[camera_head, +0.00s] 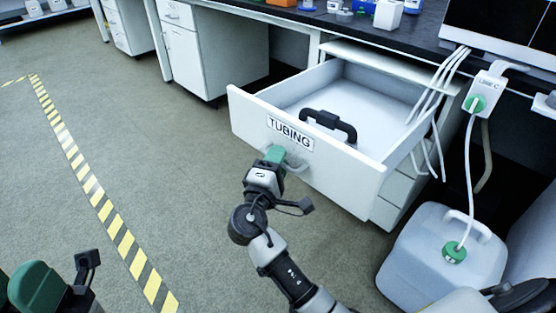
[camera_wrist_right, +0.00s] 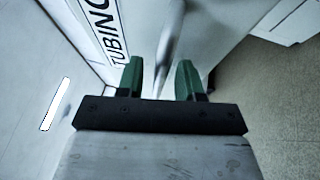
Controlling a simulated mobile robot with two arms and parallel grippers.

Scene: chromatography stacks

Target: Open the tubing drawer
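The tubing drawer (camera_head: 250,112) is pulled well out of the bench, with a white front labelled "TUBING". Its pale handle (camera_head: 296,163) is on the front below the label and also shows in the right wrist view (camera_wrist_right: 168,50). My right gripper (camera_head: 274,155) is at the handle. In the right wrist view its green fingers (camera_wrist_right: 161,80) stand apart, one on each side of the handle bar, with gaps showing.
A white canister (camera_head: 430,262) with a green cap and tube stands on the floor right of the drawer. Tubes (camera_head: 440,85) hang by the drawer's right side. The floor (camera_head: 170,170) left of the drawer is clear, with a yellow-black stripe.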

